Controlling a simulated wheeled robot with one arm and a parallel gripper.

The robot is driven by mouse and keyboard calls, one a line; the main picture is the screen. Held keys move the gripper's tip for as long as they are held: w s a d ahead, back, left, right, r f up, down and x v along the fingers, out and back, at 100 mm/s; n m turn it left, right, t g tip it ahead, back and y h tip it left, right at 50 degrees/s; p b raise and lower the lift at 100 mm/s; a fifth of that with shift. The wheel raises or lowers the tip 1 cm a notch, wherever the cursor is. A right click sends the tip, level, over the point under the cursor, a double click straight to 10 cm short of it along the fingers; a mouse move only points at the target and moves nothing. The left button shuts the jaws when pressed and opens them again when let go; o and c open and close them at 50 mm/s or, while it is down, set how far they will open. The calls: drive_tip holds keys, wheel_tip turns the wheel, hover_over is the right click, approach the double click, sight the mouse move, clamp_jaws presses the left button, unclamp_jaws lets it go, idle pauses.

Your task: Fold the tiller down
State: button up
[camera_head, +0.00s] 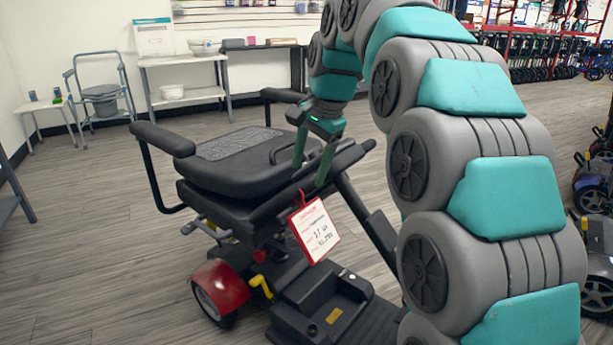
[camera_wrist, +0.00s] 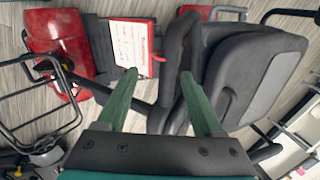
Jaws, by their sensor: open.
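The scooter's tiller (camera_head: 368,222) is a black column slanting up from the footboard to the front edge of the seat (camera_head: 235,145), partly behind my arm. Its black handle end (camera_head: 348,158) lies close to the seat. A white tag with a red border (camera_head: 315,231) hangs below it. My gripper (camera_head: 309,174) has two green fingers spread apart, pointing down at the handle end. In the wrist view, my gripper (camera_wrist: 158,78) is open, with a black bar (camera_wrist: 172,55) showing between and beyond the fingers. I cannot tell whether they touch it.
The scooter has a black armrest (camera_head: 162,138) and a red rear fender (camera_head: 221,284). A commode chair (camera_head: 101,95) and a white-topped table (camera_head: 185,60) stand along the back wall. More scooters (camera_head: 594,185) are at the right edge.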

drive_tip(key=shift+v, duration=1.85)
